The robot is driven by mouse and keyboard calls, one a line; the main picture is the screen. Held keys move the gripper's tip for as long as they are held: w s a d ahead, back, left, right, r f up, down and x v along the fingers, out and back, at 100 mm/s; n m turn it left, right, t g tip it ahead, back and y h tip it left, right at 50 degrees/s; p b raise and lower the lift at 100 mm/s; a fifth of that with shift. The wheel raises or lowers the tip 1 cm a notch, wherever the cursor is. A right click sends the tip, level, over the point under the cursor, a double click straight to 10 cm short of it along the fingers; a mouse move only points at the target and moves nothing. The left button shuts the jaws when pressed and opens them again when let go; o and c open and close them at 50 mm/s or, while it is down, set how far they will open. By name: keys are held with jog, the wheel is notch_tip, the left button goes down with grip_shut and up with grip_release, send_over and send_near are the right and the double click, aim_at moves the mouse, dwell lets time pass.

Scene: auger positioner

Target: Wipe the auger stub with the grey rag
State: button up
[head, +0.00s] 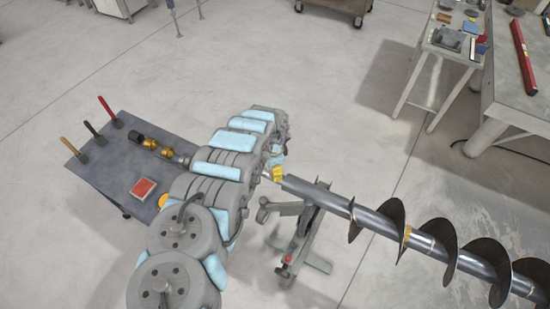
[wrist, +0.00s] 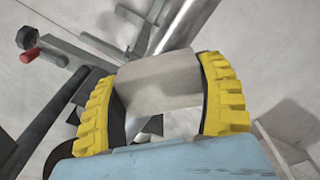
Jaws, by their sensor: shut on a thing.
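My gripper (wrist: 160,80) has yellow ridged fingers and is shut on the grey rag (wrist: 160,88), which looks like a pale folded block in the wrist view. In the head view my gripper (head: 277,173) is at the left end of the auger. The auger stub (head: 305,189) is the smooth, bare metal end of the shaft. In the wrist view the stub (wrist: 188,22) runs up from just beyond the rag. The rag overlaps its near end there; I cannot tell whether they touch. The rag is mostly hidden in the head view.
A positioner stand (head: 298,235) supports the auger just below the stub; its red knob (wrist: 28,55) shows in the wrist view. Dark auger flights (head: 435,240) extend right. A small table (head: 95,165) with tools and brass fittings stands left. Workbenches stand at the upper right.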

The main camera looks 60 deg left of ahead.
jog(key=shift+w+r+p, duration=0.2)
jog(key=shift+r+p, duration=0.1)
jog(key=shift+r, duration=0.4)
jog(key=shift+d+r+p, duration=0.1)
jog(key=shift+r+p, duration=1.6)
jog(key=shift+r, duration=0.55)
